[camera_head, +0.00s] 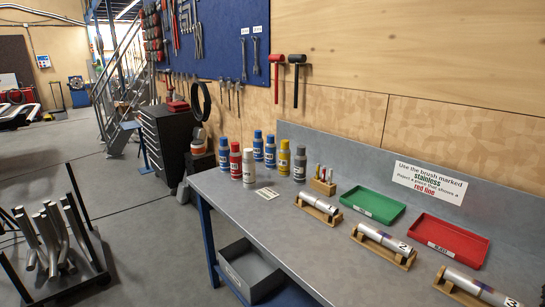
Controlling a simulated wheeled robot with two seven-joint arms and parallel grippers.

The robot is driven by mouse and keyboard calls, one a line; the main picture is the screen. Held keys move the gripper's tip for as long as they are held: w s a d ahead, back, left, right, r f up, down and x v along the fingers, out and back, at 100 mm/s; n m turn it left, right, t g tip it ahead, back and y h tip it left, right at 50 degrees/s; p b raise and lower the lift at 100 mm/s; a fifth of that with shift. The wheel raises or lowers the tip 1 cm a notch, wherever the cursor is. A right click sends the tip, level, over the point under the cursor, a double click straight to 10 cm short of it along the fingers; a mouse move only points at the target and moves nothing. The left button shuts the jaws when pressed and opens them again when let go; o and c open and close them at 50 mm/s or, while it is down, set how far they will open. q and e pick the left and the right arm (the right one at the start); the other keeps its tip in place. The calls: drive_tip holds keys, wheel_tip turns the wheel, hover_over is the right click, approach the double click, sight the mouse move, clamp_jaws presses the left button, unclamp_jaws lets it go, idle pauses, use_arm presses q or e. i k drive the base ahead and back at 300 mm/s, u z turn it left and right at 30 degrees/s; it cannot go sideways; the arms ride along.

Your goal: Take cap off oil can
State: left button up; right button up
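A group of capped cans stands upright on the left part of the grey workbench (250,215). They include a red can (235,162), a white can (248,167), a yellow can (284,160), a grey can (299,165) and blue cans, one at the left (224,156) and two behind (258,147) (270,152). Their labels are too small to read, so I cannot tell which is the oil can. Each can appears to have its cap on. Neither of my grippers is in view.
A small holder with brushes (323,182) and a white card (267,193) are near the cans. Metal tubes on wooden cradles (320,208), a green tray (373,205) and a red tray (449,239) occupy the right. A grey bin (250,270) sits below. The bench's front middle is clear.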

sight(284, 143)
drive_tip(key=u, duration=0.3)
drive_tip(key=i, duration=0.4)
drive_tip(key=u, duration=1)
drive_tip(key=i, duration=1.75)
drive_tip(key=z, duration=0.35)
